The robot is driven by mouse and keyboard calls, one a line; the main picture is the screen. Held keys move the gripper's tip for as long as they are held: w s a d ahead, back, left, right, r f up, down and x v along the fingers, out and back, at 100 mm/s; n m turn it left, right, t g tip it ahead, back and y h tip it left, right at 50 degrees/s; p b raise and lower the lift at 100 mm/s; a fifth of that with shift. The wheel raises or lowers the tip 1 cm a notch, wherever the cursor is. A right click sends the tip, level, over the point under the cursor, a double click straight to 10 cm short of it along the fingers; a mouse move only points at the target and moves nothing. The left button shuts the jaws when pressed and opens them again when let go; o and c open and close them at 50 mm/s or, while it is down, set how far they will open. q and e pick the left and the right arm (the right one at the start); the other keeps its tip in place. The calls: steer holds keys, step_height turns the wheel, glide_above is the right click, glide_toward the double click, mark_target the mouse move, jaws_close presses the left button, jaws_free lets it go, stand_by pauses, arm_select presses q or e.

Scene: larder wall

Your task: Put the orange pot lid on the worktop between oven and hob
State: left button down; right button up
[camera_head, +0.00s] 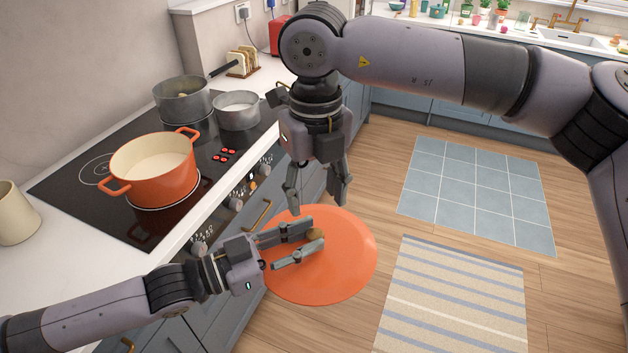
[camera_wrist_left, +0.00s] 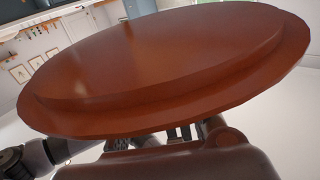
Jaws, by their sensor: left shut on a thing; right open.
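The orange pot lid (camera_head: 345,262) is a large round disc with a small brown knob. My left gripper (camera_head: 305,240) is shut on the lid's knob and holds it in the air in front of the hob's cabinets. In the left wrist view the lid's underside (camera_wrist_left: 165,65) fills most of the picture. My right gripper (camera_head: 315,197) is open and empty, pointing down just above and behind the lid. The hob (camera_head: 85,205) is black glass set in a white worktop (camera_head: 70,297).
An uncovered orange pot (camera_head: 155,175), a grey saucepan (camera_head: 183,103) and a smaller pan (camera_head: 237,113) stand on the hob. A beige jug (camera_head: 14,215) is at the left edge. A toast rack (camera_head: 243,62) stands behind. The worktop at the lower left looks clear.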

mark_target(315, 233)
arm_select(q)
steer(key=shift+r, duration=0.15)
arm_select(e)
step_height(315, 233, down, 10)
steer(key=shift+r, duration=0.1)
steer(key=shift+c, duration=0.4)
jaws_close()
stand_by(0.3)
arm_select(q)
steer(key=shift+r, duration=0.1)
steer(key=c, duration=1.7)
jaws_free()
steer(key=o, duration=0.5)
steer(key=shift+f, duration=0.2)
steer(key=shift+s+f, duration=0.1)
